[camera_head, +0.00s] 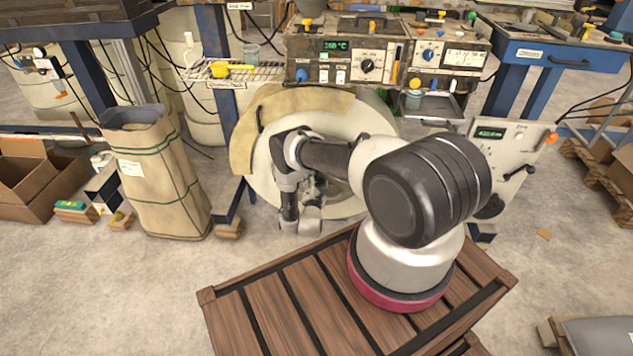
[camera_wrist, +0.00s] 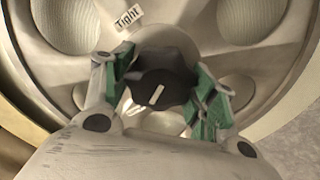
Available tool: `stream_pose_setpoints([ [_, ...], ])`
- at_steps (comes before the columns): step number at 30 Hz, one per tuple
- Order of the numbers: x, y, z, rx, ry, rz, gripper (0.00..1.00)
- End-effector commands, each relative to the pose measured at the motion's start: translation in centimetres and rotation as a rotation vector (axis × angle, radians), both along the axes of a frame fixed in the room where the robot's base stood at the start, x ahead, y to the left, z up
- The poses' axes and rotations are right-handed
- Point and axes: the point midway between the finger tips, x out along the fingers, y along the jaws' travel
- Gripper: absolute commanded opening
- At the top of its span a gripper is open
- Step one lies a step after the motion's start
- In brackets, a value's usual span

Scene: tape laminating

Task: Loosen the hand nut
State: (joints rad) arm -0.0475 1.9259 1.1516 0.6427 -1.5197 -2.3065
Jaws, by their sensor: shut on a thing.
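The hand nut (camera_wrist: 160,86) is a dark lobed knob with a white line on its face, at the middle of the wheel in the wrist view. A "Tight" label (camera_wrist: 130,17) sits above it on the wheel. My gripper (camera_wrist: 162,90) has green pads on both sides of the nut and is shut on it. The white line tilts up to the right and does not point straight at the label. In the head view my arm hides the nut, in front of the large pale wheel (camera_head: 262,178).
A machine panel (camera_head: 345,62) with a display and knobs stands above the wheel. A tall paper bag (camera_head: 158,180) stands on the floor to the left. A cabinet (camera_head: 512,150) is on the right. The wheel has several round recesses around the nut.

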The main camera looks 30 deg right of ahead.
Motion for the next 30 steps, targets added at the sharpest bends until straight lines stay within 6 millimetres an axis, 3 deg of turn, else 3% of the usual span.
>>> stream_pose_setpoints([
  [7,0.0,0.1,-0.1,0.000,0.002,0.002,0.34],
  [8,0.0,0.1,-0.1,0.000,0.002,0.002,0.61],
  [11,0.0,0.1,-0.1,0.001,0.002,0.002,0.80],
  [23,-0.3,0.3,-0.1,0.001,0.002,0.001,0.80],
  [30,-3.8,2.8,-0.1,0.001,0.004,0.005,0.80],
])
